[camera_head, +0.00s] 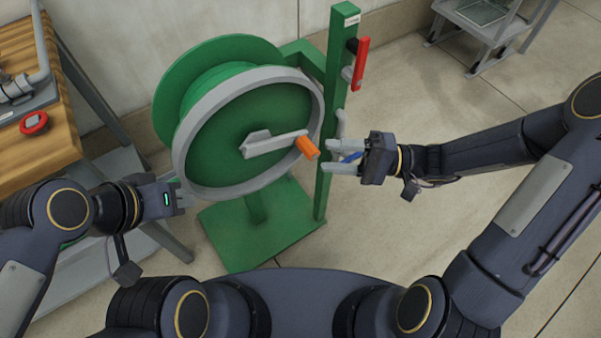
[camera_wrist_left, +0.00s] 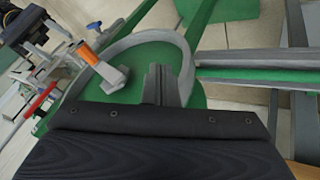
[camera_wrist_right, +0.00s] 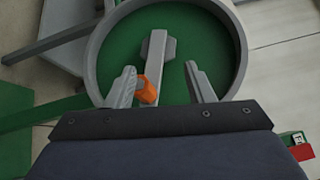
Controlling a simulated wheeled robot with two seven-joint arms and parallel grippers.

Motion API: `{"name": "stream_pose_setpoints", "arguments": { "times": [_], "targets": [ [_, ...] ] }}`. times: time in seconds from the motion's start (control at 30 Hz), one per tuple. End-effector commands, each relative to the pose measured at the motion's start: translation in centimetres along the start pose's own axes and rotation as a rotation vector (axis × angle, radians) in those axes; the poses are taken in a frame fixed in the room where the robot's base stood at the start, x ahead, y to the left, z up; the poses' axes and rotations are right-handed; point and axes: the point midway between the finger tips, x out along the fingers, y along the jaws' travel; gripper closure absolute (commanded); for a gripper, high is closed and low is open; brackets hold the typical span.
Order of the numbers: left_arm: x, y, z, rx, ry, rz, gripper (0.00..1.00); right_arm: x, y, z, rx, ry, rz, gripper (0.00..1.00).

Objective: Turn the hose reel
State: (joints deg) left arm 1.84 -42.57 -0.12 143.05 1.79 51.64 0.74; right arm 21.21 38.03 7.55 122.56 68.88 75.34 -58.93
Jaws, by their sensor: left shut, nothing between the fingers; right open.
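The hose reel (camera_head: 240,125) is a green drum with a grey rim. Its grey crank arm (camera_head: 272,144) ends in an orange handle (camera_head: 307,147). My right gripper (camera_head: 334,147) is open just right of the orange handle. In the right wrist view, the handle (camera_wrist_right: 148,92) shows between the spread fingers (camera_wrist_right: 163,86), close to the left finger; I cannot tell if they touch. My left gripper (camera_head: 180,192) is shut and empty beside the rim's lower left. In the left wrist view, its closed fingers (camera_wrist_left: 160,88) point toward the rim, with the handle (camera_wrist_left: 88,50) beyond.
A green post (camera_head: 336,70) stands right of the reel, with a red lever (camera_head: 361,63) near its top. A blue part (camera_head: 350,157) shows by my right gripper. A wooden bench (camera_head: 42,150) with a red handwheel (camera_head: 34,123) is left. The right floor is mostly clear.

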Motion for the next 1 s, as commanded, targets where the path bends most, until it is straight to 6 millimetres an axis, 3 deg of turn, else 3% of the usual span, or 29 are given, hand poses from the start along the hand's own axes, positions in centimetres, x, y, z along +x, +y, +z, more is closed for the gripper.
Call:
{"name": "stream_pose_setpoints", "arguments": {
  "times": [0.03, 0.13, 0.37, 0.7, 1.0],
  "targets": [
    [1.6, -0.7, 0.8, 0.0, 0.0, 0.0, 1.0, 0.0, 2.6, -1.4, 0.02, 0.028, -0.062, 0.52],
    [2.2, -1.0, 1.1, 0.0, 0.0, 0.0, 1.0, 0.0, 4.0, -3.2, 0.029, 0.082, -0.145, 0.52],
    [1.5, -0.7, 0.7, 0.0, 0.001, 0.0, 1.0, 0.6, 3.8, -4.5, 0.036, 0.136, -0.21, 0.52],
    [1.4, -0.7, 0.7, 0.0, 0.0, 0.0, 1.0, 5.6, 2.8, -5.1, 0.036, 0.131, -0.207, 0.52],
    [1.4, -0.6, 0.7, 0.0, 0.0, 0.0, 1.0, 7.6, 2.4, -5.4, 0.036, 0.134, -0.206, 0.52]
  ]
}}
